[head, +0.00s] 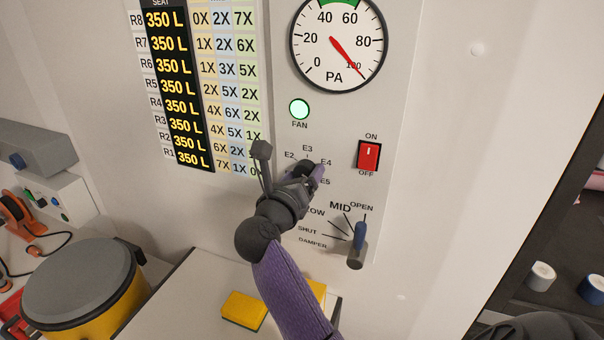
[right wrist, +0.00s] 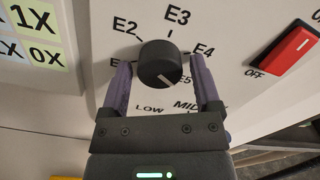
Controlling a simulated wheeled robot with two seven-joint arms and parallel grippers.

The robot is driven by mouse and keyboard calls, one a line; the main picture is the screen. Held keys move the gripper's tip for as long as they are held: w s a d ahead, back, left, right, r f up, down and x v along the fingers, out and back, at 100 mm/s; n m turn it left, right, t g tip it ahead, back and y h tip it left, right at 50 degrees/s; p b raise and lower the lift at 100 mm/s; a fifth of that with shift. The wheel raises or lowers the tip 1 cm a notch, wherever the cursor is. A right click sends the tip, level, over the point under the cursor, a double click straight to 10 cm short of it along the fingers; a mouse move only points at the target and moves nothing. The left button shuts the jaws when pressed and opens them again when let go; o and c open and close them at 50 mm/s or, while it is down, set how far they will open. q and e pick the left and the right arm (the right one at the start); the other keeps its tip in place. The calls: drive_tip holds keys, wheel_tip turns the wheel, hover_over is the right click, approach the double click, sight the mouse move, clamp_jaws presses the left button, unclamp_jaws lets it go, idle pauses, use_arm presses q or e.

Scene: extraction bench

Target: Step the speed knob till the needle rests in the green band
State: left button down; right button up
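The speed knob (right wrist: 160,64) is black and round, with labels E1 to E5 around it. In the right wrist view its white mark points down and slightly right, toward E5. My right gripper (right wrist: 161,85) has one purple finger on each side of the knob, with a narrow gap showing on both sides. In the head view the right gripper (head: 309,172) largely covers the knob. The PA gauge (head: 318,58) has a red needle pointing lower right, at the high end of the scale. The green band (head: 338,3) lies at the top, between 40 and 60. My left gripper is out of view.
A red ON/OFF switch (head: 369,156) is right of the knob. The damper lever (head: 360,236) with its blue handle is below right. A lit green fan lamp (head: 299,109) is above. Yellow sponges (head: 244,311) and a yellow pot (head: 85,290) stand below.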

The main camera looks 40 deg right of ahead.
clamp_jaws()
drive_tip(key=shift+r+n+p, duration=0.15)
drive_tip(key=shift+n+p, duration=0.35)
drive_tip(key=shift+p, duration=0.3)
drive_tip(key=n+p, duration=0.6)
drive_tip(key=shift+r+p, duration=0.1)
drive_tip(key=shift+p, duration=0.2)
drive_tip(key=n+p, duration=0.2)
drive_tip(key=shift+n+p, duration=0.3)
drive_tip(key=shift+n, duration=0.1)
drive_tip(key=shift+f+n+p, duration=0.2)
drive_tip(key=shift+n+p, duration=0.35)
drive_tip(key=shift+n, duration=0.35)
drive_tip(key=shift+o, duration=1.3)
unclamp_jaws()
